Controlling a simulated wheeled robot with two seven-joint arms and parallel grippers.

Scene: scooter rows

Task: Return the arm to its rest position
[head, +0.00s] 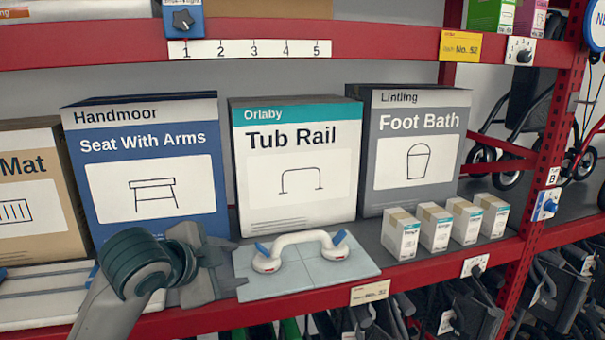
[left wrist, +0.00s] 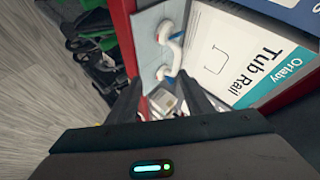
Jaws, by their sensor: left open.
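My left gripper (head: 236,264) is open in front of the shelf, at the left end of the pale board with the white grab handle. Its arm comes in from the lower left and hides the bottom of the blue Seat With Arms box. In the left wrist view my left gripper (left wrist: 163,100) has its two dark fingers apart. A small white carton (left wrist: 163,99) shows beyond the gap between them, and nothing is clearly held. My right gripper is not in view.
The white grab handle (head: 300,245) lies on its board (head: 345,268). Behind stand the Seat With Arms (head: 150,165), Tub Rail (head: 295,165) and Foot Bath (head: 415,150) boxes. Several small cartons (head: 437,230) stand right. A red shelf edge (head: 440,268) runs along the front, with an upright (head: 540,170) at right.

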